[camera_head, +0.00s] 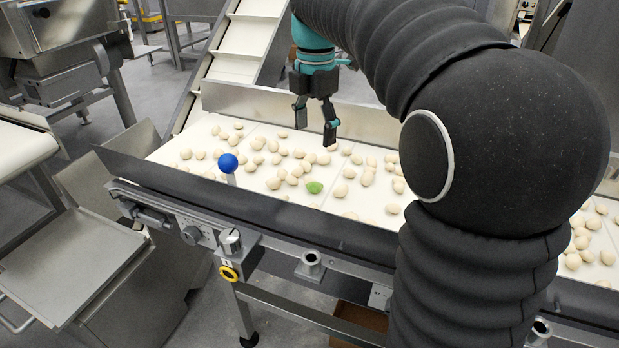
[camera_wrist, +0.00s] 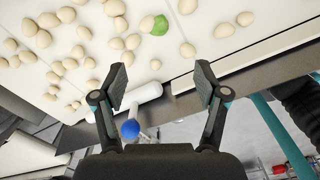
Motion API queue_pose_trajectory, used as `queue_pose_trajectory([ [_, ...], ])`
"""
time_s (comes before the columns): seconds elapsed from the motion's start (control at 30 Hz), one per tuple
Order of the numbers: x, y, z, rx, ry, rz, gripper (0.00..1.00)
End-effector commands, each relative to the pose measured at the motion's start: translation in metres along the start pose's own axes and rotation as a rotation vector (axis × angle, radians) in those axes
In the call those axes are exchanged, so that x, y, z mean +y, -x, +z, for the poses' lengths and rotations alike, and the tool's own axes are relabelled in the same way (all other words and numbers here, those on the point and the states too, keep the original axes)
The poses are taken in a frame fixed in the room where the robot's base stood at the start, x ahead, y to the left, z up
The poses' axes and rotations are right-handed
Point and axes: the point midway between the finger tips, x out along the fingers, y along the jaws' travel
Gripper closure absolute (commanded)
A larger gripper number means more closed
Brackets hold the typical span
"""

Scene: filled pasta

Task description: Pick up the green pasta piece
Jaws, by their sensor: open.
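The green pasta piece (camera_head: 314,187) lies on the white conveyor belt among pale pieces, near the belt's front side. In the wrist view the green piece (camera_wrist: 160,26) is at the top middle, beyond the fingertips, with a pale piece touching or overlapping its left side. My gripper (camera_head: 315,118) is open and empty, above the belt toward its back edge in the head view. Its two fingers also show spread apart in the wrist view (camera_wrist: 158,80). The green piece is apart from both fingers.
Many pale pasta pieces (camera_head: 292,180) are scattered on the belt (camera_head: 160,155). A blue ball on a white post (camera_head: 228,163) stands at the front edge. An inclined conveyor (camera_head: 245,40) rises behind.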

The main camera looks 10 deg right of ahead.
Motion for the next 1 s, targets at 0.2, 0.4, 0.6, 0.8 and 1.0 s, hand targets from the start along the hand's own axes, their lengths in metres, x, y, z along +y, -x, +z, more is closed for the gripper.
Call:
queue_pose_trajectory([
  [0.2,0.0,-0.036,-0.002,0.003,0.009,-0.006,0.27],
  [0.4,0.001,-0.069,-0.002,0.001,0.008,-0.003,0.27],
  [0.6,0.001,-0.083,-0.001,0.001,0.006,-0.002,0.27],
  [0.8,0.001,-0.102,0.002,0.002,0.005,-0.004,0.27],
  [1.0,0.001,-0.128,0.003,0.002,0.005,-0.003,0.27],
])
